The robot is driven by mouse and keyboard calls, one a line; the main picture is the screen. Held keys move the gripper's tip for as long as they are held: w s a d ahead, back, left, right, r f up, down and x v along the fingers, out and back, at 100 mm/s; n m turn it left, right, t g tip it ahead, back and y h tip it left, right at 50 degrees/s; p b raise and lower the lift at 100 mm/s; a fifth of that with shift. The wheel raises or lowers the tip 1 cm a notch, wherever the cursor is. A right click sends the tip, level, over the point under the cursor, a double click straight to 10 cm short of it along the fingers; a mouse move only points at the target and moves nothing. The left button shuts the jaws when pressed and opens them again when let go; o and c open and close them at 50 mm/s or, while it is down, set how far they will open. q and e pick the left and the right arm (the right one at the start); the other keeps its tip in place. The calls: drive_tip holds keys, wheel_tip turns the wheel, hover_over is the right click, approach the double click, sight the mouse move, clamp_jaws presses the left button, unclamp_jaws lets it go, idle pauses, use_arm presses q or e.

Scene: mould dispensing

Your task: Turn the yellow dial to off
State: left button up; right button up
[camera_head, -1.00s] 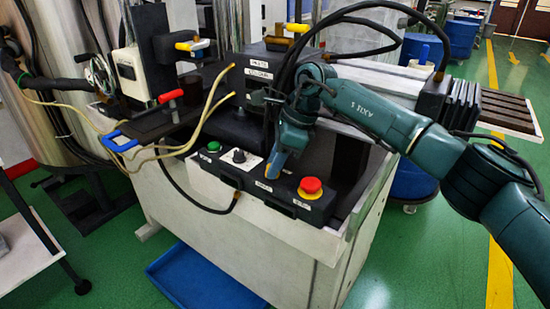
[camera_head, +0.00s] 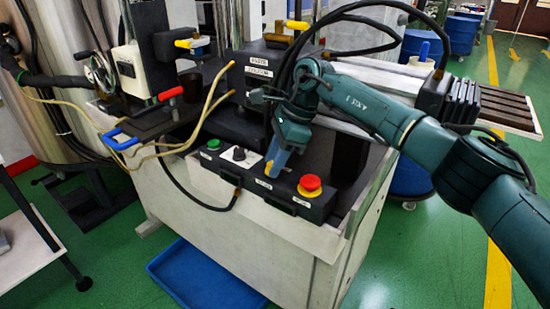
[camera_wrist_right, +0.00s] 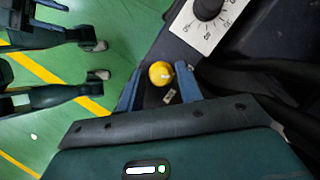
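The yellow dial (camera_head: 268,168) is on the dark control panel (camera_head: 232,178), partly hidden by my right gripper in the head view. In the right wrist view the round yellow dial (camera_wrist_right: 160,72) shows clearly, with a pale label just below it. My right gripper (camera_wrist_right: 160,70) is open, with its two blue fingers on either side of the dial and a visible gap on each side. In the head view the right gripper (camera_head: 274,166) points down at the panel from above. My left gripper is in neither view.
A red button (camera_head: 310,184) sits right of the dial. A black knob on a white scale plate (camera_head: 239,155) and a green button (camera_head: 213,144) are to its left. A blue tray (camera_head: 205,280) lies on the floor.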

drive_tip(key=shift+o, duration=1.3)
use_arm(q)
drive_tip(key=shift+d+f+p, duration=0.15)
drive_tip(key=shift+p, duration=0.25)
use_arm(e)
drive_tip(key=s+v, duration=0.1)
drive_tip(key=v, duration=1.2)
drive_tip(key=shift+w, duration=0.45)
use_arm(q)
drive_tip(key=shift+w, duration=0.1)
use_arm(e)
drive_tip(key=shift+r, duration=0.15)
